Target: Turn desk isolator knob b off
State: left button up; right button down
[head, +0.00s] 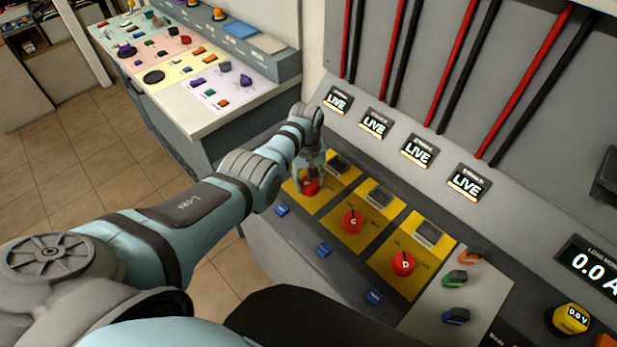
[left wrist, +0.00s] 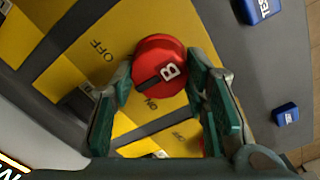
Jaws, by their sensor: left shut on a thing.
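Isolator knob B is round and red with a white B and a dark pointer bar, on a yellow plate marked OFF and ON. In the left wrist view knob B (left wrist: 168,56) sits between the green-padded fingers of my left gripper (left wrist: 160,72), which is shut on it. Its dark bar points to the lower left there. In the head view my left gripper (head: 311,176) reaches down onto the red knob B (head: 309,188), partly hiding it. My right gripper is not in view.
Red knobs C (head: 352,222) and D (head: 402,264) sit on yellow plates to the right. Several LIVE displays (head: 417,151) stand behind, below red and black bars. Another control desk (head: 190,75) stands at the back left.

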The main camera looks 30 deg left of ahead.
pick_arm(q)
jog(key=m, duration=0.4)
jog(key=shift+w+m, duration=0.1)
jog(key=shift+m, duration=0.2)
jog(key=m, duration=0.4)
jog(key=shift+m, duration=0.3)
jog(key=o, duration=1.1)
jog(key=shift+o, duration=0.2)
jog(key=shift+r, duration=0.15)
notch_tip(320, 180, up, 12)
jog(key=shift+a, duration=0.1)
